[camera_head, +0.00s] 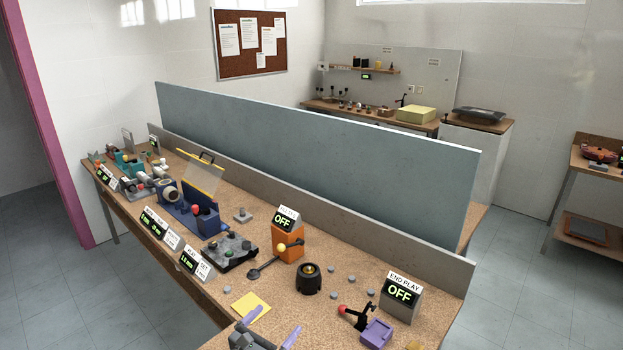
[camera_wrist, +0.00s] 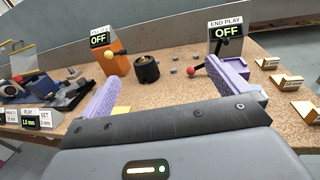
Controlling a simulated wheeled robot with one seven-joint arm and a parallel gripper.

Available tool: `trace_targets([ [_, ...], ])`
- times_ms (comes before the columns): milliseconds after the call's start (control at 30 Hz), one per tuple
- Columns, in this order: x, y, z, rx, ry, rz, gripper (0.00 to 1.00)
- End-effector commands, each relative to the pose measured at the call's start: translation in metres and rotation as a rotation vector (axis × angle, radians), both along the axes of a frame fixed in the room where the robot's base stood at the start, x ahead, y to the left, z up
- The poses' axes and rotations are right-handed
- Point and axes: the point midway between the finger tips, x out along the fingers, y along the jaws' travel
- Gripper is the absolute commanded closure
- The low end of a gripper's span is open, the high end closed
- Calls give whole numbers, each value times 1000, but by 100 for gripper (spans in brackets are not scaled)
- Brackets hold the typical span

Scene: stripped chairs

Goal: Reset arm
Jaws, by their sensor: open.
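My gripper (camera_wrist: 178,98) is open and empty, its two purple fingers spread apart in the wrist view. In the head view, parts of my gripper (camera_head: 268,338) show at the bottom edge, over the front of the workbench (camera_head: 325,262). No object lies between the fingers. A black round part (camera_head: 308,279) stands on the bench beyond the fingers. An orange box (camera_head: 287,241) with an OFF display and a yellow-knobbed lever stands behind it. A grey END PLAY box (camera_head: 402,298) also reads OFF. A red-knobbed lever (camera_head: 355,317) is beside a purple block (camera_head: 376,333).
A yellow sheet (camera_head: 250,306) and several small grey pieces lie on the bench. A dark fixture (camera_head: 230,251) and a blue machine (camera_head: 203,212) stand farther left. A tall grey partition (camera_head: 310,162) runs behind the bench. Open floor (camera_head: 150,315) lies left of it.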

Motion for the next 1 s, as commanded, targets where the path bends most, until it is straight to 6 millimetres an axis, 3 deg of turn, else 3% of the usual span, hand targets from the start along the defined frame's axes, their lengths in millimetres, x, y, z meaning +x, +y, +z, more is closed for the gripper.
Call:
trace_targets([
  [333, -4, -61, -2, 173, 54, -203, 0],
  [567, -19, -113, -6, 361, 93, -406, 0],
  [800, -60, -180, -8, 715, 112, -758, 0],
  [1000, -104, -212, -1, 1063, 67, -1060, 0],
])
